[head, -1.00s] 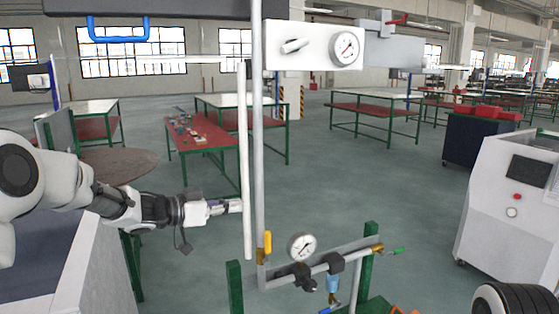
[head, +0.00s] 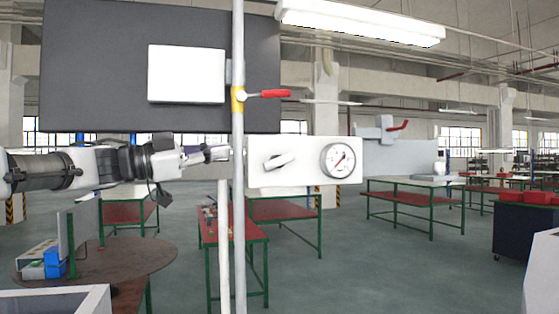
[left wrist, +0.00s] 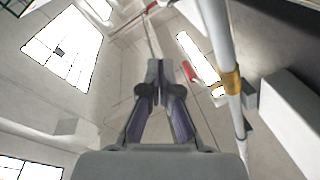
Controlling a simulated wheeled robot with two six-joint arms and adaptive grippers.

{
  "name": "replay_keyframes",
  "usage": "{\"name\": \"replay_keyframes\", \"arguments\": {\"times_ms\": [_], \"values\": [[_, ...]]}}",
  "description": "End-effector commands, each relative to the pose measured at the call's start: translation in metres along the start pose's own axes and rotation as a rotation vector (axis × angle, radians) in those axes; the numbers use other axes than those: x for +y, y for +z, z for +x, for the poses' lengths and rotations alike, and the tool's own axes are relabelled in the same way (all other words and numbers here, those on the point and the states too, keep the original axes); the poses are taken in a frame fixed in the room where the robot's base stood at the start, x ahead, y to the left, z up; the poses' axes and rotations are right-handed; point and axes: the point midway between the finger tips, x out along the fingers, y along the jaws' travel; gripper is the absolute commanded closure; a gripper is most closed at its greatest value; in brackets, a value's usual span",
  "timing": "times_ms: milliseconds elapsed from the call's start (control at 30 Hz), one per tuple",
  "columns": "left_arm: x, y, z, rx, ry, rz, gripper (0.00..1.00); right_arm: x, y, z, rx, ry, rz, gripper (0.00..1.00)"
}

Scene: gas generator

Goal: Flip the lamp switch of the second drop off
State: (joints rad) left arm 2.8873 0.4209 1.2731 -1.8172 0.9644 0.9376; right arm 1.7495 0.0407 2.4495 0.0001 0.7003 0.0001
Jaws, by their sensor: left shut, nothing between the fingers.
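My left gripper (head: 216,153) is shut and empty in the head view. Its tips point right, close to the vertical pipe (head: 239,200) and the left edge of a white box (head: 305,177). I cannot tell whether they touch. The box carries a grey rotary handle (head: 279,161) and a round gauge (head: 340,160). To its right is a grey unit with a red lever (head: 397,126). I cannot tell which part is the lamp switch. In the left wrist view the closed fingers (left wrist: 159,72) are left of the pipe (left wrist: 216,35). My right gripper is out of view.
A red-handled valve (head: 268,94) with a yellow body sits on the pipe above the gripper; its yellow part shows in the left wrist view (left wrist: 230,82). A dark panel (head: 110,60) carries a white box (head: 187,74). Tables with green legs (head: 415,195) stand behind.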

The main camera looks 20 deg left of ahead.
Motion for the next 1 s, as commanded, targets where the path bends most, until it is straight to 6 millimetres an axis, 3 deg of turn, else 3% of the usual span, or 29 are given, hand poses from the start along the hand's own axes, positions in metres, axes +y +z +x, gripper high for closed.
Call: {"name": "replay_keyframes", "arguments": {"times_ms": [267,733,800,1000], "values": [[-0.001,-0.001,0.008,0.0,0.0,-0.001,1.0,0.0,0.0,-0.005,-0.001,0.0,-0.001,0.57],[-0.002,-0.004,0.104,-0.002,0.002,-0.001,1.0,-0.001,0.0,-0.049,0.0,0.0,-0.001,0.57],[-0.002,0.013,0.105,-0.002,0.0,-0.006,1.0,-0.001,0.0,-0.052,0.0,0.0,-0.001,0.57],[-0.001,0.035,0.11,0.0,-0.001,-0.003,1.0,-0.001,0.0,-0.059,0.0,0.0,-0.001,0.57]]}}
